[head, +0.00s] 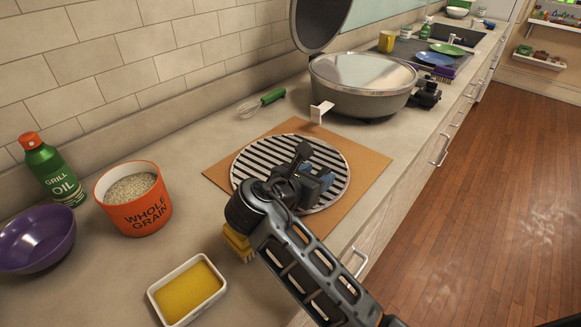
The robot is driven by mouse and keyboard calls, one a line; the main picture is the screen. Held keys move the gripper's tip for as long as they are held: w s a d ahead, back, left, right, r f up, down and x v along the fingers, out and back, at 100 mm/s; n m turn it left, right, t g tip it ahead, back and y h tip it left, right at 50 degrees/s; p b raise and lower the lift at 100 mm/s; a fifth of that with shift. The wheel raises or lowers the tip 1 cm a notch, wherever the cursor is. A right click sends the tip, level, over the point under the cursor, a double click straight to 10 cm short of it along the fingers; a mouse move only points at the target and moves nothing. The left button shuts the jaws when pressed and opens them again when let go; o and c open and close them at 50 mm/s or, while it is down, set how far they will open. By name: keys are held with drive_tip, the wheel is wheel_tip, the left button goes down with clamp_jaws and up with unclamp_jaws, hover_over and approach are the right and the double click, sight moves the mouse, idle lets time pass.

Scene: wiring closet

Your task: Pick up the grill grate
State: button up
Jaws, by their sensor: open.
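The grill grate (264,158) is a round, dark metal disc with parallel slots and a pale rim. It lies flat on a square brown board (362,164) on the counter. My gripper (312,165) is open above the middle of the grate, and I see nothing between its fingers. My arm and gripper hide the lower middle part of the grate. I cannot tell whether the fingertips touch it.
A round grill (360,88) with a raised lid stands behind the board. A whisk (262,102) lies at the back. An orange grain tub (133,205), oil can (53,170), purple bowl (36,240), yellow dish (187,290) and yellow brush (238,243) are nearer.

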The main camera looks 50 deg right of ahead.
drive_tip(key=shift+d+f, duration=0.3)
drive_tip(key=shift+d, duration=0.25)
drive_tip(key=shift+c, duration=0.5)
clamp_jaws()
drive_tip(key=shift+r, duration=0.1)
